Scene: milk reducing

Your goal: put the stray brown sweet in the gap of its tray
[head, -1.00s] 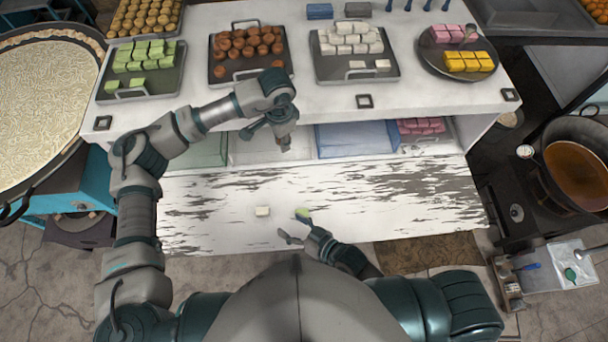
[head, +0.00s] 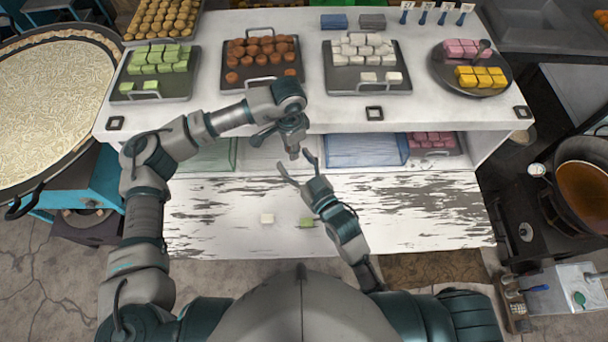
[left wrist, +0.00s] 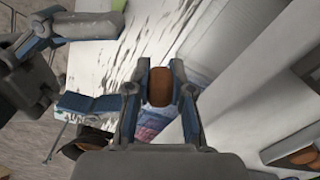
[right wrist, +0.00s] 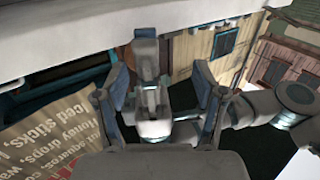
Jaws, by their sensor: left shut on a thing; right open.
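The brown sweet (left wrist: 159,87) is held between the two fingers of my left gripper (left wrist: 160,97) in the left wrist view. In the head view that gripper (head: 293,153) hangs in front of the counter's front edge, below the brown sweets' tray (head: 231,91). The tray holds several brown sweets, with bare space between the sweets in its front part. My right gripper (head: 299,167) is open and empty, its fingers spread close below the left gripper. The right wrist view shows its open fingers (right wrist: 161,100) with my left gripper beyond them.
A green sweets tray (head: 185,94) and a white sweets tray (head: 404,90) flank the brown one. A round plate (head: 440,78) holds pink and yellow sweets. A white sweet (head: 267,218) and a green sweet (head: 306,222) lie on the lower worn white surface.

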